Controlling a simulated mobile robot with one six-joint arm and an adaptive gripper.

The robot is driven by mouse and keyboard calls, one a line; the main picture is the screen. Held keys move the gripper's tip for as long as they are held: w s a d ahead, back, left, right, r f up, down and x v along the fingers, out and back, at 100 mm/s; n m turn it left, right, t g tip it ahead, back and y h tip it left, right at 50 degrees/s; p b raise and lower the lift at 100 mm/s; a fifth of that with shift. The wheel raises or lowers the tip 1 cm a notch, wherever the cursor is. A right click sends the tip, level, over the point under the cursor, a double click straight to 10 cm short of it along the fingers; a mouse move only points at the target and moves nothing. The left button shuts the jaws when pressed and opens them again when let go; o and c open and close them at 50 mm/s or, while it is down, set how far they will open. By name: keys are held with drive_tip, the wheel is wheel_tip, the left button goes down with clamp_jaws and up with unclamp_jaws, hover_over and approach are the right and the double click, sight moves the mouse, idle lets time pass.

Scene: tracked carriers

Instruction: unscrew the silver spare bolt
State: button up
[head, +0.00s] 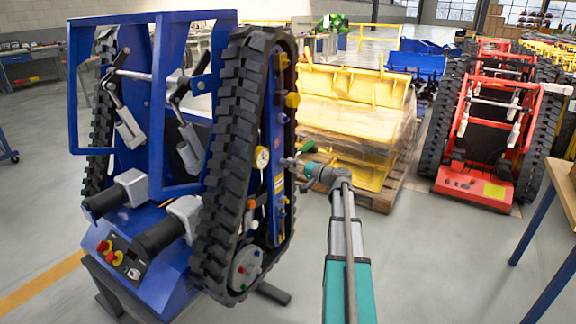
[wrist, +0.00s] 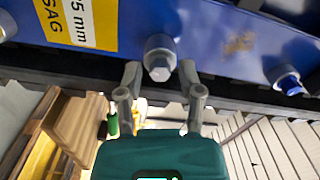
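A silver-grey bolt (wrist: 160,58) with a hex head sticks out of the blue side beam (wrist: 215,40) in the wrist view. My gripper (wrist: 160,72) is open, with one grey finger on each side of the bolt head and a visible gap to each. In the head view my gripper (head: 287,162) reaches the outer side of the blue tracked carrier (head: 172,90). The bolt cannot be made out there behind the fingers.
A second bolt with a blue collar (wrist: 289,82) sits to the right on the beam. A yellow label (wrist: 80,22) is at the left. The carrier's black track (head: 232,150) runs close beside my gripper. Yellow buckets (head: 350,88) on a pallet stand behind; a red carrier (head: 480,185) is farther right.

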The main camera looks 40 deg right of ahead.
clamp_jaws()
drive_tip(key=shift+n, duration=0.3)
drive_tip(key=shift+n, duration=4.6)
drive_tip(key=shift+n, duration=4.9)
